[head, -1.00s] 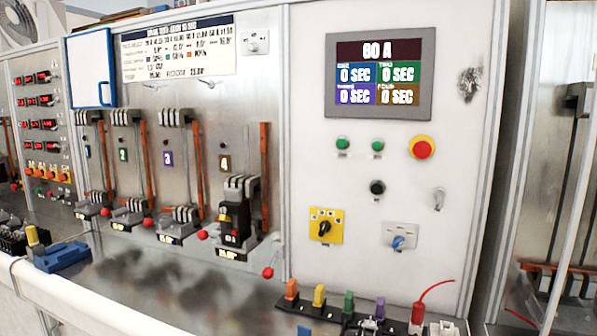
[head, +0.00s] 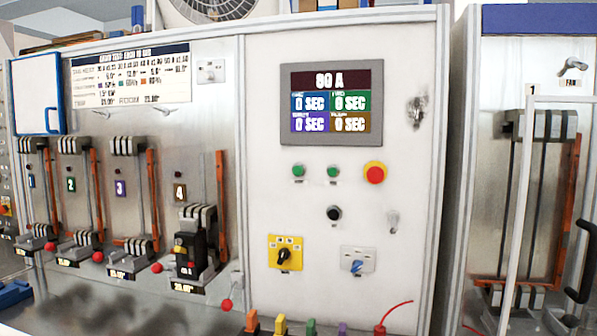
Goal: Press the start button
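The white control panel (head: 400,250) stands in the middle of the head view. It carries two green push buttons side by side, a left one (head: 298,171) and a right one (head: 333,173), below the display (head: 331,103). Their labels are too small to read, so I cannot tell which is the start button. A red mushroom button (head: 375,173) on a yellow ring sits to their right. A black knob or button (head: 333,213) is below them. The display reads 80 A or 60 A, with 0 SEC in its four fields. Neither gripper is in view.
A yellow rotary switch (head: 284,253) and a blue-handled switch (head: 357,262) sit lower on the panel. Numbered breaker bays stand to the left, with a black breaker (head: 186,252) in bay 4. Coloured terminals (head: 281,324) line the bottom edge. Another bay (head: 540,200) stands at right.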

